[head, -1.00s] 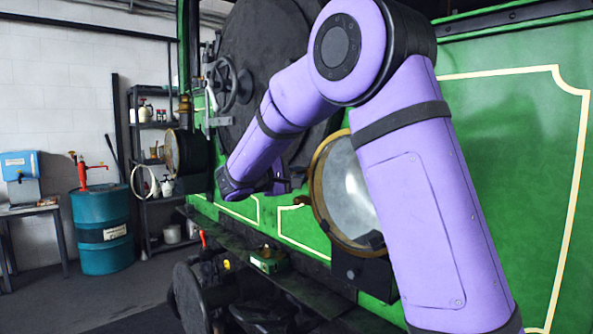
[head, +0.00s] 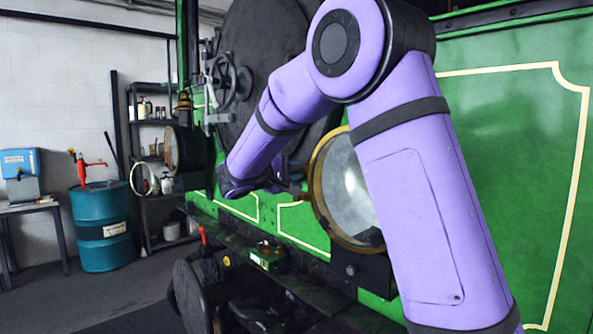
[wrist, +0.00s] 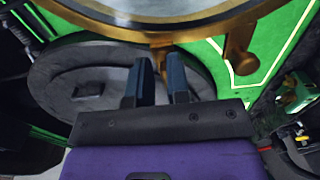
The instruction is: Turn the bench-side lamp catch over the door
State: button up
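The near lamp (head: 345,190) has a round glass in a brass-rimmed door and sits on the green front. In the wrist view its brass rim (wrist: 110,38) and pale glass fill the top. A short brass piece (wrist: 161,58) juts down from the rim, in line with the gap between my fingers. A brass knob on a stem (wrist: 240,55) hangs from the rim to the right. I cannot tell for sure which is the catch. My gripper (wrist: 157,82) is open, close below the rim; contact cannot be told. In the head view my arm mostly hides it.
A second lamp (head: 172,150) stands farther left. The dark round smokebox door (head: 262,50) is behind my arm. A blue drum (head: 101,230) and shelves stand left.

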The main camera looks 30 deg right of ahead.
jog(key=shift+o, duration=1.3)
jog(key=shift+r, duration=0.1)
jog(key=s+a, duration=0.2)
jog(key=a, duration=0.8)
jog(key=shift+s+a, duration=0.15)
jog(key=shift+a, duration=0.15)
